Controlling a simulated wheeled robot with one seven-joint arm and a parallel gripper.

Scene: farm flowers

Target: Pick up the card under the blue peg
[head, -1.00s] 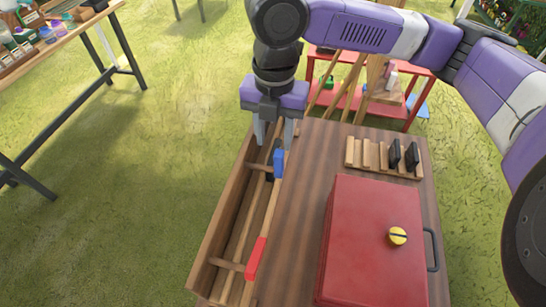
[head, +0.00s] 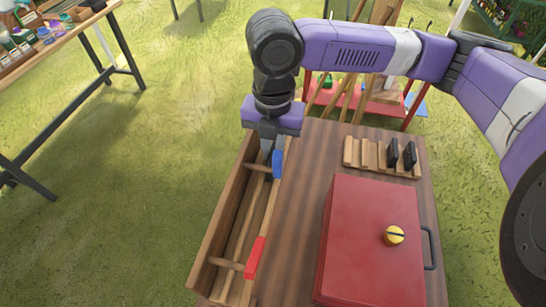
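The blue peg (head: 277,165) sits on the near rail of the long wooden trough, toward its far end. A dark card (head: 268,172) shows in the trough just left of the peg, mostly hidden by the peg and my gripper. My gripper (head: 272,154) points down over the far end of the trough, with its fingertips at the card and beside the peg. The fingers look close together, but I cannot tell whether they grip the card. A red peg (head: 256,257) sits on the same rail nearer to me.
The wooden trough (head: 216,237) runs along the left edge of the brown table (head: 297,200). A red box (head: 368,240) with a yellow knob (head: 394,235) fills the table's right front. A slotted wooden rack (head: 374,158) holding dark cards stands behind it. Another table stands at the left.

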